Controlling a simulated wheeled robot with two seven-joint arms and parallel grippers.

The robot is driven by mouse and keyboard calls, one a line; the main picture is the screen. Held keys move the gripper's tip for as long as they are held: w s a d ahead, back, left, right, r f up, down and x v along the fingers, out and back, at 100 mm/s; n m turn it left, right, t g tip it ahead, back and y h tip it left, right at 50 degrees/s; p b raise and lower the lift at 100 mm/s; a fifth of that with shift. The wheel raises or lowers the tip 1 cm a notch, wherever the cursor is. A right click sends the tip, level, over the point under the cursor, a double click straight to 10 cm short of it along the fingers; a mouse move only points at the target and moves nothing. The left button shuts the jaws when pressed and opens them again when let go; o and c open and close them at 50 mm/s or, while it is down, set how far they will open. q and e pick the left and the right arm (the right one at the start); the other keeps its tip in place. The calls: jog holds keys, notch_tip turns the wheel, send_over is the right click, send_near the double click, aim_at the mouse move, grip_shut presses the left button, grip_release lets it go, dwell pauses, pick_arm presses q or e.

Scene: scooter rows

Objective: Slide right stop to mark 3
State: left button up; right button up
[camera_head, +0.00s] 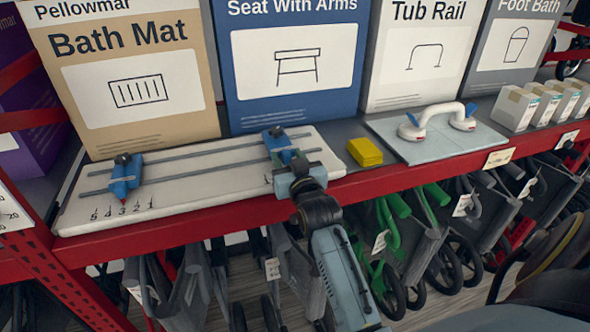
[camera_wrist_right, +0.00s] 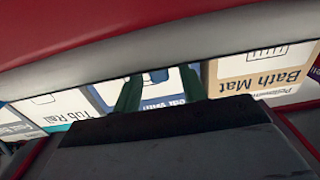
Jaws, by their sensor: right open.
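A white board (camera_head: 205,165) with two grey rails lies on the red shelf. The right stop (camera_head: 276,138), a blue slider with a dark knob, sits near the board's right end. The left stop (camera_head: 124,178) is a similar blue slider with its red pointer at about 3 on the printed scale. My right gripper (camera_head: 291,161) is at the near side of the right stop, its green fingers apart and overlapping it; contact is unclear. It hides most of the right stop's scale. The green fingers (camera_wrist_right: 160,92) also show apart in the right wrist view. My left gripper is out of view.
Large boxes, including Bath Mat (camera_head: 135,80) and Seat With Arms (camera_head: 293,60), stand behind the board. A yellow block (camera_head: 365,152) and a grip rail on a glass plate (camera_head: 470,143) lie to the right. The red shelf edge (camera_head: 190,227) runs in front.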

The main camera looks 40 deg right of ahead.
jog(key=v, duration=1.3)
jog(key=shift+b, duration=0.35)
